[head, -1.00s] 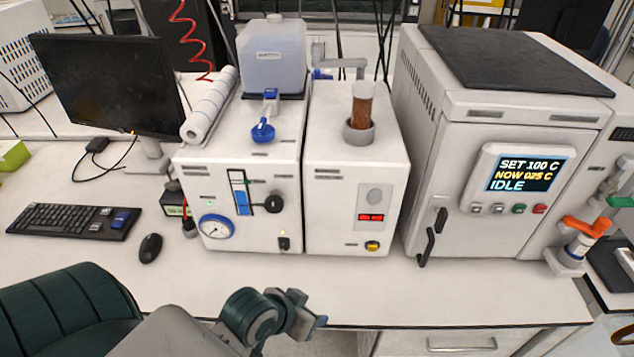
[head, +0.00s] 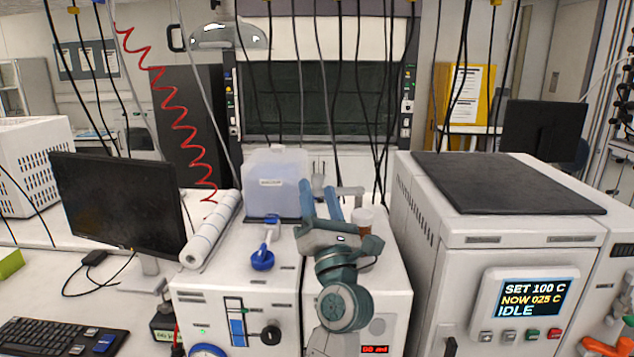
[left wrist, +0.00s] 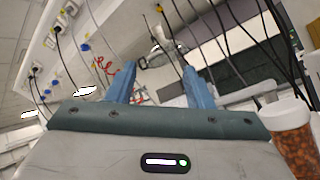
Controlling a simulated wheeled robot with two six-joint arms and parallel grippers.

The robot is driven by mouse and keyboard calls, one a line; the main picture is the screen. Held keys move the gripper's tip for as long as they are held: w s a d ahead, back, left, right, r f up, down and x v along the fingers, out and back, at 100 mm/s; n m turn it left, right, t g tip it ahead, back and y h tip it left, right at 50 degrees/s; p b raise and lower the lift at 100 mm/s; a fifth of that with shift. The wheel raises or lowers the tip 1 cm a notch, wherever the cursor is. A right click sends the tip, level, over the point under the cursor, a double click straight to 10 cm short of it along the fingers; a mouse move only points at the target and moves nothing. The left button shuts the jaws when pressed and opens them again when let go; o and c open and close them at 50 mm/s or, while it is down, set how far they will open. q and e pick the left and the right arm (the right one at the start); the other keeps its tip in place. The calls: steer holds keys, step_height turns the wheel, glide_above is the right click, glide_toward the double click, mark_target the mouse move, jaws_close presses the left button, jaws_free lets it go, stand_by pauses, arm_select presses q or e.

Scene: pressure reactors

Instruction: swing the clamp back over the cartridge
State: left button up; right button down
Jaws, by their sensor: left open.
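The cartridge (head: 363,219) stands upright in the top of the middle white unit, largely hidden behind my left gripper. In the left wrist view the cartridge (left wrist: 298,140) shows at the right edge, brown-filled with a pale top. My left gripper (head: 321,199) is open, blue fingers pointing up and away, left of the cartridge. Its fingers (left wrist: 161,86) have a clear gap with nothing seen held. My right gripper is not in view.
A large oven-like reactor (head: 470,250) rises close on the right. A paper roll (head: 211,230) and a monitor (head: 118,205) are farther left. Cables hang behind.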

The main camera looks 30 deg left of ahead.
mark_target(319, 178)
arm_select(q)
steer(key=w+a+n+g+h+p, duration=0.1)
steer(key=w+a+n+h, duration=0.1)
steer(key=w+a, duration=0.1)
steer(key=w+a+f+n+g+h+p, duration=0.1)
steer(key=w+a+n+g+p, duration=0.1)
steer(key=w, duration=0.3)
steer(key=w+a+f+n+g+h+p, duration=0.1)
steer(key=w+a+n+h+p, duration=0.1)
steer(key=w+a, duration=0.1)
steer(key=shift+w+a+n+g+h, duration=0.15)
steer(key=shift+w+a+g, duration=0.05)
steer(key=shift+w, duration=0.2)
steer(key=shift+w+a+n+g+h, duration=0.15)
steer(key=shift+w+g, duration=0.05)
steer(key=shift+w, duration=0.2)
steer(key=shift+w+a+p, duration=0.3)
steer(key=shift+w+a, duration=0.05)
steer(key=shift+f, duration=0.1)
jaws_close()
